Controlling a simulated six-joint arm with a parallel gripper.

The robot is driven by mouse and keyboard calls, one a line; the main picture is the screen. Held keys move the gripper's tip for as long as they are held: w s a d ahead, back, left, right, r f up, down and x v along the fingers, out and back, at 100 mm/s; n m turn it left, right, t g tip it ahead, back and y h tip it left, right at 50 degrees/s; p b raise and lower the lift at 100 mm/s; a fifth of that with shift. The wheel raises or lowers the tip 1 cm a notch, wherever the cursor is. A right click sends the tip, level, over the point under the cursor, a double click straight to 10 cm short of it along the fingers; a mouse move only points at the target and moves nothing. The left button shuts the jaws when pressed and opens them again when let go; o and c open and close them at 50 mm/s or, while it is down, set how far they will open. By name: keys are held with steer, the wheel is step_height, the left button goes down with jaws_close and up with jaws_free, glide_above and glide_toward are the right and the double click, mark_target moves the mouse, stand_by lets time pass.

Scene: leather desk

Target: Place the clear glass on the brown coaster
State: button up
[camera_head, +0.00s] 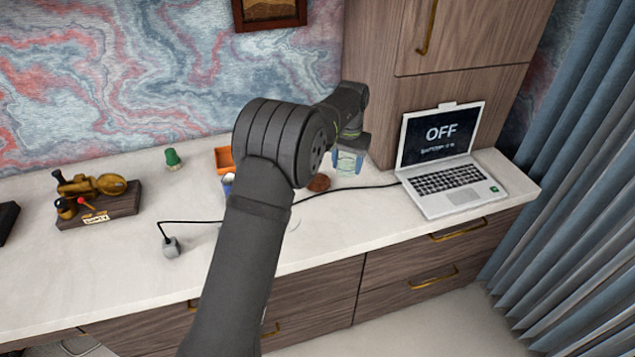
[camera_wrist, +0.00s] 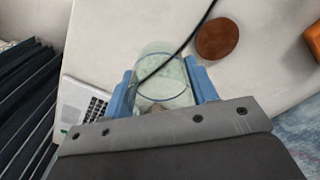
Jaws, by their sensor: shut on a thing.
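The clear glass (camera_head: 346,161) is held between the blue fingers of my gripper (camera_head: 347,165), beside the laptop. In the wrist view the glass (camera_wrist: 163,72) sits between the two fingers of my gripper (camera_wrist: 162,90), one on each side. The cable shows through or past the glass. The brown coaster (camera_head: 319,183) is a round disc on the white desk, just left of the glass in the head view. In the wrist view the coaster (camera_wrist: 217,39) lies bare, to the upper right of the glass and apart from it.
A black cable (camera_wrist: 192,33) runs across the desk near the coaster to the laptop (camera_head: 449,160). An orange box (camera_head: 224,158) stands left of the coaster, partly behind my arm. A green object (camera_head: 173,158) and a brown model on a base (camera_head: 110,207) are farther left.

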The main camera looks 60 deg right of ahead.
steer(key=shift+d, duration=0.3)
steer(key=w+d+f, duration=0.1)
steer(key=w+f, duration=0.1)
steer(key=w, duration=0.1)
steer(key=w+d+f, duration=0.1)
steer(key=w+f, duration=0.1)
steer(key=w, duration=0.2)
steer(key=w+d+f, duration=0.1)
steer(key=w+f, duration=0.1)
steer(key=w, duration=0.2)
steer(key=shift+f, duration=2.45)
steer(key=shift+f, duration=0.15)
steer(key=o, duration=1)
step_height(320, 180, up, 12)
steer(key=shift+r, duration=0.2)
